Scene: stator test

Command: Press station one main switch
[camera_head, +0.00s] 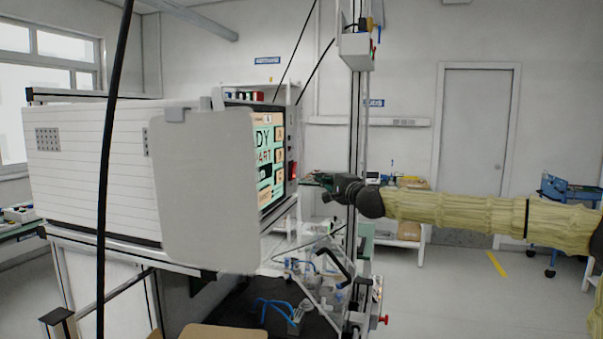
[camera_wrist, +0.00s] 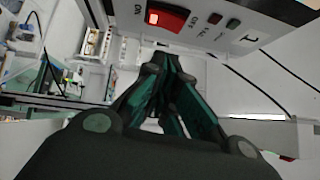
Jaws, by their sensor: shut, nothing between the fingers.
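The red rocker switch (camera_wrist: 168,18) sits in a pale panel with printed lettering at the top of the wrist view. A small red patch on that panel may be the switch.
The white station cabinet (camera_head: 90,165) carries a lit screen (camera_head: 268,160) and a grey plate (camera_head: 205,190). A vertical post (camera_head: 355,120) stands behind my gripper. Tubing and fixtures (camera_head: 310,270) lie below. Black cables hang nearby. The floor at right is mostly clear.

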